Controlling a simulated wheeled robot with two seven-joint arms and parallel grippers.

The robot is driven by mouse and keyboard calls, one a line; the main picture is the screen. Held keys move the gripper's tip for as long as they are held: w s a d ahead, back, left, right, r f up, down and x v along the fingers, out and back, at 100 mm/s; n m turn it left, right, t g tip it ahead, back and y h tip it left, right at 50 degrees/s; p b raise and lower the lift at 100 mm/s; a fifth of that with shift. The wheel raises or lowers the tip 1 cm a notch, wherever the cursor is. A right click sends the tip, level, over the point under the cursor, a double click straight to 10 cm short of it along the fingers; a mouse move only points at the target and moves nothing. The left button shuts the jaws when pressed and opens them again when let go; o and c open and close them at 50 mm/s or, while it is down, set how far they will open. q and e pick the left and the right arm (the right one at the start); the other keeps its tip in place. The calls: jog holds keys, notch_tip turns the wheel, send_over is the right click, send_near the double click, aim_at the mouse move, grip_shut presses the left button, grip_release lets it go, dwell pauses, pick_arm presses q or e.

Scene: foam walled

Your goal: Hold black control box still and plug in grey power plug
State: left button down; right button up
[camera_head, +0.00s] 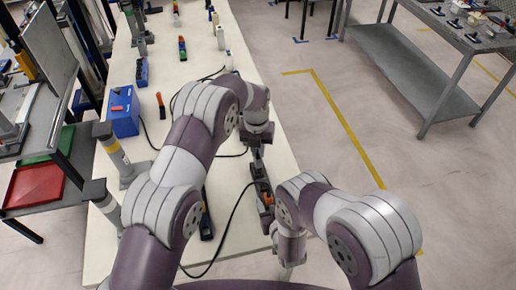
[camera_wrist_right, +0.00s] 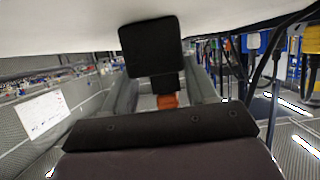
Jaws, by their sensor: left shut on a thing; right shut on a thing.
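The black control box (camera_head: 262,187) is a small dark shape near the right edge of the white table, partly covered by my grippers. My left gripper (camera_head: 259,172) reaches down from above and is shut on it. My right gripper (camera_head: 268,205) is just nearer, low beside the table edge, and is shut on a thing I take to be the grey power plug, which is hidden. An orange part shows there, and also in the right wrist view, below a black square piece. Whether plug and box touch cannot be told.
A black cable (camera_head: 222,238) loops over the white table (camera_head: 228,180) to the box area. A dark strip (camera_head: 206,222) lies to the left. A blue box (camera_head: 124,112) and an orange-handled tool (camera_head: 161,105) stand farther back.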

pick_arm(q)
jog(key=shift+f, duration=1.45)
pick_arm(e)
jog(key=shift+s+f, duration=0.1)
pick_arm(q)
jog(key=c, duration=1.1)
grip_release()
notch_tip(320, 180, up, 8)
jog(key=shift+a+f, duration=0.15)
jog(key=shift+f, duration=0.1)
pick_arm(e)
jog(key=o, duration=1.3)
